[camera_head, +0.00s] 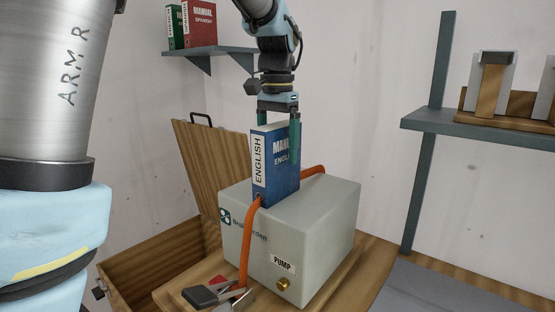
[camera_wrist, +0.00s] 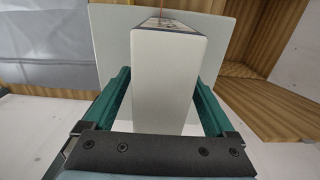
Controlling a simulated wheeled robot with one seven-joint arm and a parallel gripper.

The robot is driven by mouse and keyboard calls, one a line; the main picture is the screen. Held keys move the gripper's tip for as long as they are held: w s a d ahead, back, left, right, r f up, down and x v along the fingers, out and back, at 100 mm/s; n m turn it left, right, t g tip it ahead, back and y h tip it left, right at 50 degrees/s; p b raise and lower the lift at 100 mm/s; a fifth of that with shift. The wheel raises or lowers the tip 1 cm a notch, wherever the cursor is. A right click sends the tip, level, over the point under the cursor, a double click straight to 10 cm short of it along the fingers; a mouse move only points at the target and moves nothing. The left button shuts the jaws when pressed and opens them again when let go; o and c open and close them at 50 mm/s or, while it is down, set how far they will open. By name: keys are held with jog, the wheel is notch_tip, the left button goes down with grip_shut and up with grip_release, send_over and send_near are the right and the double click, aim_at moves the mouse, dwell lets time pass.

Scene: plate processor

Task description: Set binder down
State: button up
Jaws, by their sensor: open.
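The blue binder (camera_head: 282,180), with a white spine reading ENGLISH, stands upright on top of the grey pump box (camera_head: 318,229) in the head view. My gripper (camera_head: 279,137) is above it, with its green fingers down on either side of the binder's upper part. In the wrist view the binder's pale face (camera_wrist: 166,85) lies between the two fingers (camera_wrist: 165,105). The fingers are open, with a visible gap beside the binder. The binder's underside is hidden.
An orange hose (camera_head: 248,245) runs beside the binder over the pump. An open wooden box (camera_head: 150,262) is at the left. A wall shelf (camera_head: 215,50) holds green and red manuals. A right shelf (camera_head: 480,128) holds wooden holders. A clamp-like tool (camera_head: 207,296) lies in front.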

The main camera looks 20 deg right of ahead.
jog(key=shift+c, duration=0.2)
grip_shut()
dwell(0.6)
